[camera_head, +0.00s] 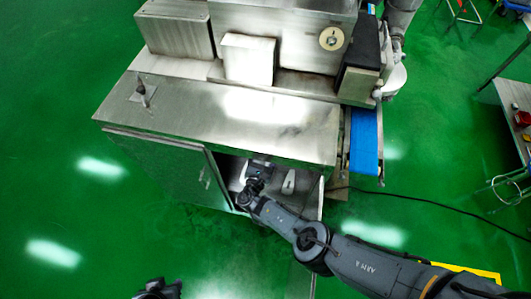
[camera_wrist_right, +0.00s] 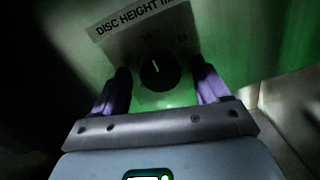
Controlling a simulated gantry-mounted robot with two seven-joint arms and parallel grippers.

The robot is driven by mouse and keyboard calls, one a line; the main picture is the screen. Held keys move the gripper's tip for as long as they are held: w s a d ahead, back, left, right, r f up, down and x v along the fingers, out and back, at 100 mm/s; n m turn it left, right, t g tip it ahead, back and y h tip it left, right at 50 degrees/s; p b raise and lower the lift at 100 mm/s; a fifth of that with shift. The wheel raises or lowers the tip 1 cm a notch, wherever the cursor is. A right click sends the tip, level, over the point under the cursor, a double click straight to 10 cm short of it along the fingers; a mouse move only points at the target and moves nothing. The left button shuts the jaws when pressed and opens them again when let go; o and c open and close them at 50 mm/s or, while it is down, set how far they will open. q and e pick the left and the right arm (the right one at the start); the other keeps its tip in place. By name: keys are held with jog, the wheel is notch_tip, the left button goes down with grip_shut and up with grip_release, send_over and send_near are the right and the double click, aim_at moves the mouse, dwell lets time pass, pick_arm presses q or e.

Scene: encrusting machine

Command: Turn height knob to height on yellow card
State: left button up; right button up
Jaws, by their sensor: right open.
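The black round height knob (camera_wrist_right: 160,72) shows in the right wrist view on a panel under a label (camera_wrist_right: 140,18) reading "DISC HEIGHT", cut off. Its white pointer line points nearly straight up in that view. In the head view my right gripper (camera_head: 258,168) reaches into the machine's open cabinet, and the knob is hidden. My left gripper (camera_head: 158,289) shows partly at the bottom edge. No readable yellow card shows.
The steel machine (camera_head: 215,110) has an open cabinet door (camera_head: 170,165) left of my right arm. A blue conveyor belt (camera_head: 364,140) is right of the cabinet. A black cable (camera_head: 420,203) runs across the green floor. A yellow strip (camera_head: 470,272) lies at lower right.

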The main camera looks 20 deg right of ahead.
jog(key=c, duration=1)
jog(key=shift+c, duration=0.2)
jog(key=shift+n, duration=0.3)
jog(key=shift+s+d+f+n+t+y+b, duration=0.2)
jog(key=shift+n+b, duration=0.75)
jog(key=shift+n, duration=3.1)
jog(key=shift+w+a+r+n+t+y+b, duration=0.2)
jog(key=shift+n+b, duration=0.7)
jog(key=shift+n, duration=3.1)
jog(key=shift+s+d+f+n+t+y+b, duration=0.2)
jog(key=shift+n+b, duration=0.75)
jog(key=shift+n, duration=3.1)
jog(key=shift+w+a, duration=0.1)
